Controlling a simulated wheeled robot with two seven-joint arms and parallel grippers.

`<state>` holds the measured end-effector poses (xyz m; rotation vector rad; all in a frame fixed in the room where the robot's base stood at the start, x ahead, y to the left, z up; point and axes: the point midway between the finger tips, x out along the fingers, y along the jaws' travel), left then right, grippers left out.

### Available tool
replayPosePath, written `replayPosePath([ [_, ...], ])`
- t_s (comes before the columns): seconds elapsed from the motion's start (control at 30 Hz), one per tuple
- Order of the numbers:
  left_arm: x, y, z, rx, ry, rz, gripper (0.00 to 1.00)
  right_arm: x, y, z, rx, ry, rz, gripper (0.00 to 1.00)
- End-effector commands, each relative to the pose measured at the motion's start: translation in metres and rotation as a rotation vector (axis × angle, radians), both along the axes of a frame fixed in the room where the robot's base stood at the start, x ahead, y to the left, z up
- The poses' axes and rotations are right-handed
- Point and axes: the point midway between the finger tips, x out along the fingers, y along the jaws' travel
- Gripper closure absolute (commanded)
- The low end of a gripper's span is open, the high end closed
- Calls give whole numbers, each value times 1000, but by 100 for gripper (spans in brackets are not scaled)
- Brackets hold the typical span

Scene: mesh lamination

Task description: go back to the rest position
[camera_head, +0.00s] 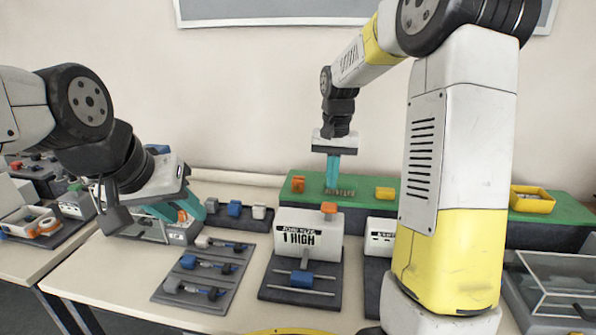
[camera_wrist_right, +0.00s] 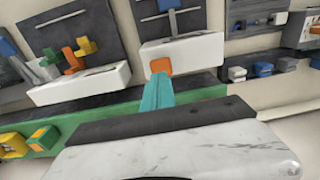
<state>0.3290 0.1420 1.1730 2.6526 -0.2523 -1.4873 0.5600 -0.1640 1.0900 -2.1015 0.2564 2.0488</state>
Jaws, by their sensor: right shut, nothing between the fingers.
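My right gripper (camera_head: 332,186) hangs from its raised arm with its teal fingers pointing down. It is shut and empty, in front of or over the green strip behind the white box marked "1 HIGH" (camera_head: 297,238). In the right wrist view its fingers (camera_wrist_right: 157,92) are together, and the box's orange knob (camera_wrist_right: 160,65) shows just past their tips. I cannot tell the exact gap. My left gripper (camera_head: 184,210) is low at the left, its teal fingers apart. An orange piece (camera_head: 182,216) shows between them; I cannot tell whether it is touched.
The green platform (camera_head: 462,212) runs along the back with orange and yellow blocks and a yellow tray (camera_head: 531,200). A dark panel with several levers (camera_head: 205,275) lies at front left. A clear-lidded box (camera_head: 557,285) stands at right. The air above the back is free.

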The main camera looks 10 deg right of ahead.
Motion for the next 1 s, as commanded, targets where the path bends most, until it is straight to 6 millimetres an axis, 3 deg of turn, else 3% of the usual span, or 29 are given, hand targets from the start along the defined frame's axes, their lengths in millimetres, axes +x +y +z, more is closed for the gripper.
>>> replayPosePath([
  [0.2,0,0,0,0,0,0,64,-63,3,55,49,-149,82,100],
  [0.3,0,0,0,0,0,0,64,-97,6,73,68,-226,128,100],
  [0.43,0,0,0,0,0,0,64,-143,10,86,86,-326,185,100],
  [0.6,0,0,0,0,0,0,64,-194,16,89,95,-446,253,100],
  [0.8,0,0,0,0,0,0,64,-226,20,84,95,-529,297,100],
  [1.0,0,0,0,0,0,0,64,-231,21,82,94,-545,307,100],
])
